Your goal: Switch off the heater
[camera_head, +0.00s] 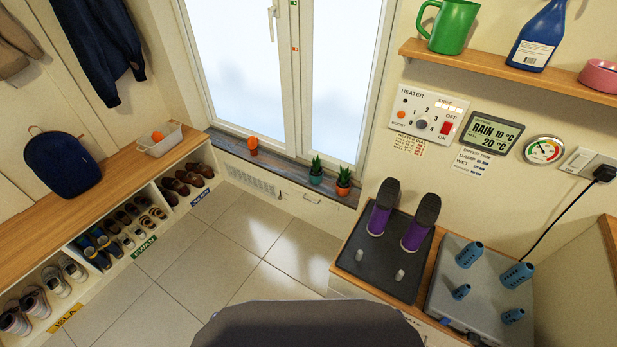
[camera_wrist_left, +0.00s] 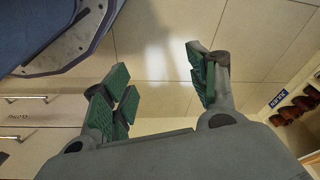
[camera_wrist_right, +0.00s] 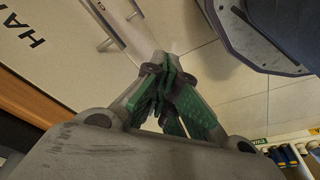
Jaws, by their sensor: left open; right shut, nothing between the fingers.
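The heater panel (camera_head: 429,113) is a white box on the wall, right of the window, in the head view. It has a numbered dial (camera_head: 421,124), a red rocker switch (camera_head: 446,128) between the OFF and ON labels, an orange light (camera_head: 401,114) and a lit strip at its top. Neither gripper shows in the head view. My left gripper (camera_wrist_left: 160,90) is open and empty, with green finger pads, above the tiled floor in the left wrist view. My right gripper (camera_wrist_right: 165,85) is shut with its pads together and nothing between them in the right wrist view.
A shelf (camera_head: 510,71) with a green jug (camera_head: 453,27) and a blue bottle (camera_head: 538,38) juts out above the panel. The tiled floor is clear.

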